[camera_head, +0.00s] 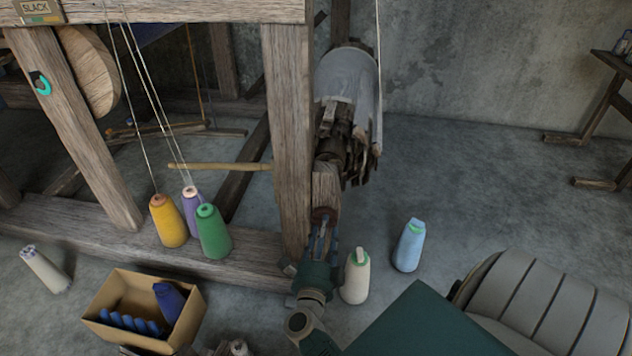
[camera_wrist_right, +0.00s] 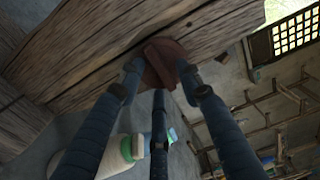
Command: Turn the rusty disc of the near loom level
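The rusty disc (camera_wrist_right: 163,62) is a small reddish-brown round piece on the side of a wooden loom beam, seen in the right wrist view. In the head view it shows at the lower end of a wooden block (camera_head: 326,188) beside the loom post. My right gripper (camera_head: 322,228) reaches up to it from below. In the wrist view its blue fingers (camera_wrist_right: 160,80) stand apart around the disc's rim, with the tips at or very near its edge. I cannot tell whether they press on it. My left gripper is not in view.
Yellow (camera_head: 167,220), purple and green cones stand on the loom's lower beam. A cream cone (camera_head: 356,276) and a blue cone (camera_head: 410,245) stand on the floor close right of my right gripper. A cardboard box (camera_head: 101,291) sits at lower left.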

